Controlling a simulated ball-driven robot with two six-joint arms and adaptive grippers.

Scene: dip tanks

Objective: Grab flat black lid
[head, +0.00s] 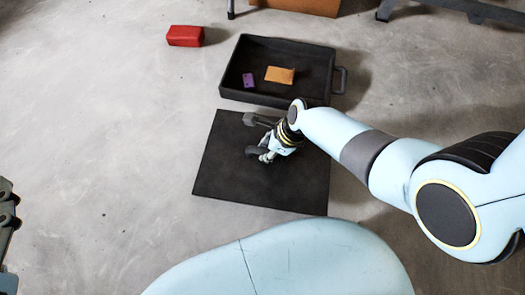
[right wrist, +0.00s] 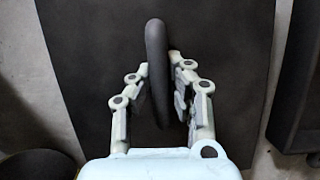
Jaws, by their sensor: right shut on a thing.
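The flat black lid (head: 225,175) is a thin dark square panel below the black tray in the head view. It fills much of the right wrist view (right wrist: 235,60), where its rounded dark handle (right wrist: 157,60) stands between the fingers. My right gripper (head: 262,155) is over the lid's middle and shut on the handle. The fingers and wrist hide part of the handle. I cannot tell whether the lid touches the floor. Part of what looks like my left gripper (head: 8,215) shows at the left edge of the head view; its fingertips are cut off.
The black tray (head: 240,93) with a side handle stands just beyond the lid, holding a purple block (head: 249,80) and an orange block (head: 280,75). A red block (head: 185,36) lies on the floor at the upper left. The concrete floor to the left is clear.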

